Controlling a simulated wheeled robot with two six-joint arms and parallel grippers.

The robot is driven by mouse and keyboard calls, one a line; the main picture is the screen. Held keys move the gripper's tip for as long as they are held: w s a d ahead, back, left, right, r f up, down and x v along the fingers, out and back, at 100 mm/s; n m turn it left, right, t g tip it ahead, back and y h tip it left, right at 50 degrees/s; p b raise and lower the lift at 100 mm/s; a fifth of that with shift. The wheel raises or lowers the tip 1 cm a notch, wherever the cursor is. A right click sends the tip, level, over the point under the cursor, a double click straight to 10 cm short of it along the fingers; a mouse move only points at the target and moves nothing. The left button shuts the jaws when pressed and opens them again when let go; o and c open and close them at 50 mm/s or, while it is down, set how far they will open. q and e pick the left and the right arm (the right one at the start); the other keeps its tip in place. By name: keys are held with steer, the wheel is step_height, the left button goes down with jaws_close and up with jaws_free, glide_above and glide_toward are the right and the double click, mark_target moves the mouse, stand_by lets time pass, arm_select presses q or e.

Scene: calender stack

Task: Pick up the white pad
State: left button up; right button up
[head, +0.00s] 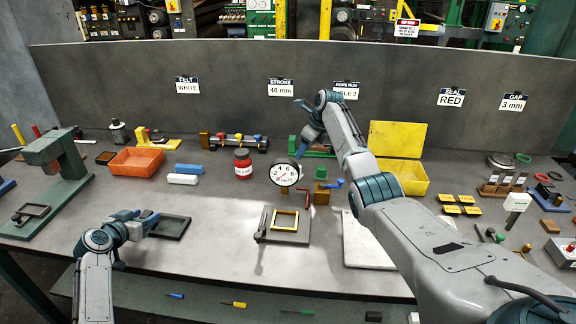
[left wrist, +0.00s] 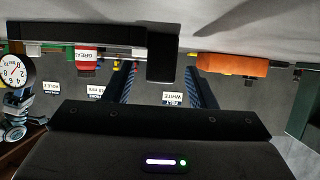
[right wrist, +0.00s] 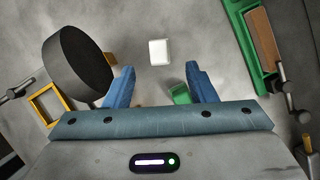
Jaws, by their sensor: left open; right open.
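A white pad (head: 183,179) lies on the bench in the head view, just in front of a blue pad (head: 188,168). My left gripper (head: 143,218) is open beside the left end of a dark tray (head: 170,227), in front of the white pad and apart from it. My right gripper (head: 302,147) is open above the bench near the round gauge, well to the right of the white pad. The right wrist view shows a small white block (right wrist: 159,52) beyond the open fingers; I cannot tell whether it is the same pad.
An orange bin (head: 136,161) stands left of the white pad and a red jar (head: 242,164) right of it. The gauge (head: 284,172) and a yellow frame (head: 285,221) are further right. Bare bench lies between the dark tray and the yellow frame.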

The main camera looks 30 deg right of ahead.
mark_target(300, 167)
steer(key=x, duration=0.3)
steer(key=f, duration=0.3)
steer(key=shift+a, duration=0.25)
steer(key=shift+x, duration=1.25)
steer(key=shift+w, duration=0.1)
jaws_close()
step_height(300, 167, up, 10)
